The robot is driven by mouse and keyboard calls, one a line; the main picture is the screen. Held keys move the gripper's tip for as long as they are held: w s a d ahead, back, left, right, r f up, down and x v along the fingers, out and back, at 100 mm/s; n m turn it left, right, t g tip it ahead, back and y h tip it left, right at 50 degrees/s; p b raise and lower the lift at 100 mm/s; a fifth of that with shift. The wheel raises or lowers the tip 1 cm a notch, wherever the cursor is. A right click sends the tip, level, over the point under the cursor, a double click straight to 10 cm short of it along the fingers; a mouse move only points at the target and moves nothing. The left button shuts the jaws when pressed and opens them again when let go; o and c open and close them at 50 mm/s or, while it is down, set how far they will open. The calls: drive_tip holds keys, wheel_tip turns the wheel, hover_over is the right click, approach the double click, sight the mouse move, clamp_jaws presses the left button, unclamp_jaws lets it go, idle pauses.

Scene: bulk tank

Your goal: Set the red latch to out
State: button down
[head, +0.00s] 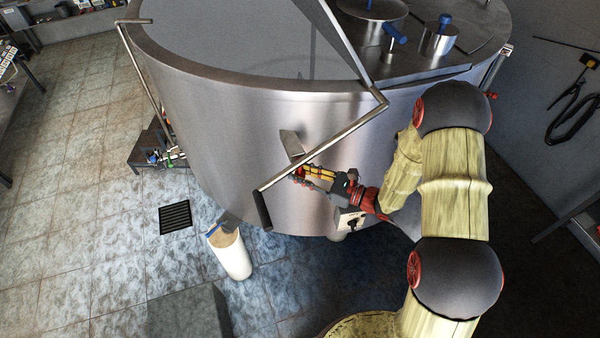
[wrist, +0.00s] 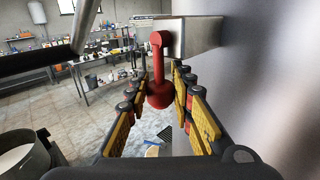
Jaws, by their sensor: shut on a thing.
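In the wrist view the red latch (wrist: 158,68) is a lever with a round pivot at its top and a wider knob at its lower end. It is mounted at a grey metal bracket (wrist: 200,32) on the tank wall and hangs roughly straight down in the picture. My gripper (wrist: 161,82) has its two yellow-padded fingers on either side of the knob and is shut on it. In the head view my gripper (head: 302,174) is at the front of the steel tank (head: 225,130), just below the bracket (head: 291,143). The latch is mostly hidden there.
A metal bar with a dark handle (head: 264,210) crosses in front of the tank, close to my gripper. A white cylinder (head: 232,258) stands on the floor below. A small control box with a knob (head: 350,220) is beside my wrist. Open tiled floor lies left.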

drive_tip(key=s+d, duration=0.2)
drive_tip(key=s, duration=0.6)
drive_tip(key=shift+s+d+b, duration=0.15)
drive_tip(key=shift+s+b, duration=0.05)
drive_tip(key=shift+b, duration=0.25)
drive_tip(key=shift+f, duration=0.1)
drive_tip(key=c, duration=1.5)
unclamp_jaws()
drive_tip(key=shift+s, duration=0.15)
drive_tip(key=shift+c, duration=0.2)
drive_tip(key=shift+d, duration=0.15)
drive_tip(key=v, duration=1.2)
